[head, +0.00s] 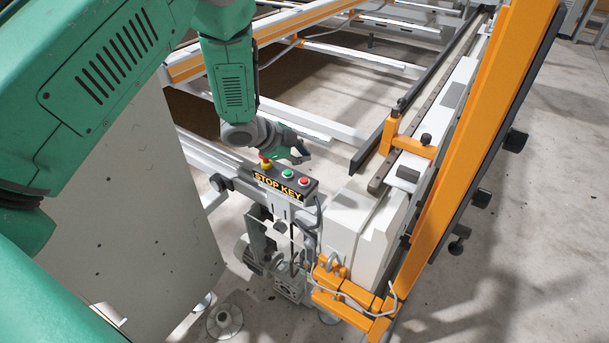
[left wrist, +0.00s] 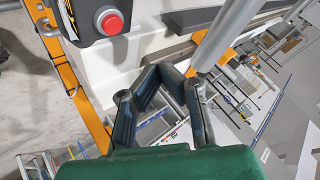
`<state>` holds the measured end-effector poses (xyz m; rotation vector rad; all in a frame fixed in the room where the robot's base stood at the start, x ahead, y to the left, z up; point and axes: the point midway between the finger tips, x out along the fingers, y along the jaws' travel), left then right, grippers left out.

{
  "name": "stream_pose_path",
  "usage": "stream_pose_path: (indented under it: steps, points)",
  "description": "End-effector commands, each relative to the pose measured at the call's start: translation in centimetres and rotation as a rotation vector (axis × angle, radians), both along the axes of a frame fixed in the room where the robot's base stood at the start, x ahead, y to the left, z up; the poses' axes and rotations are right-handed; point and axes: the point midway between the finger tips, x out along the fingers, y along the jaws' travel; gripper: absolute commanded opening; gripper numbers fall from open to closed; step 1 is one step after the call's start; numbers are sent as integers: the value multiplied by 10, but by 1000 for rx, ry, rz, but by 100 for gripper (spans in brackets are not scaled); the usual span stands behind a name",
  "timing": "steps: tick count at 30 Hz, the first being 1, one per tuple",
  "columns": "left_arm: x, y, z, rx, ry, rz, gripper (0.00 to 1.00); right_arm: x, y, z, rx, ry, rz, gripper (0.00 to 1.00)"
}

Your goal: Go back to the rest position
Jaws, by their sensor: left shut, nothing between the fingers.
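My left arm comes in from the left in the head view, with its green links reaching down to the left gripper (head: 298,153). The gripper is just behind and above the black STOP KEY box (head: 283,186) and looks apart from it. In the left wrist view the dark fingers (left wrist: 165,72) come together at their tips and hold nothing. A red button (left wrist: 112,23) on the box shows at upper left there, to the side of the fingers. My right gripper is in neither view.
The box carries a green button (head: 288,174), a red button and a red-and-yellow knob (head: 265,162). A white gantry rail (head: 378,205) and an orange beam (head: 480,135) stand to the right. Orange and white frame bars run behind. Bare floor (head: 530,230) lies at the right.

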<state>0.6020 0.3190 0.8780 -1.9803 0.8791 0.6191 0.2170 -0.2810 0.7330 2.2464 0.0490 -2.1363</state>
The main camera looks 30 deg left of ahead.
Motion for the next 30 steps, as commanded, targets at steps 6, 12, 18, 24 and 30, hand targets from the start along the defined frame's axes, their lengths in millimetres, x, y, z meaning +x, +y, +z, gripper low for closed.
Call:
stream_pose_path:
  steps: [6, 12, 18, 24, 30]
  points:
    - [0, 0, -2, -1, 1, 0, 0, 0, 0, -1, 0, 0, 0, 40]
    - [0, 0, -1, 0, 0, 0, 0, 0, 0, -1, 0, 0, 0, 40]
    - [0, 0, -1, 0, 0, 0, 0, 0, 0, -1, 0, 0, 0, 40]
    - [-24, -7, -27, -47, 66, 79, 0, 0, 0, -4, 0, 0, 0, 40]
    - [-127, -27, -108, -179, 325, 425, 0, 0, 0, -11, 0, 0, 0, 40]
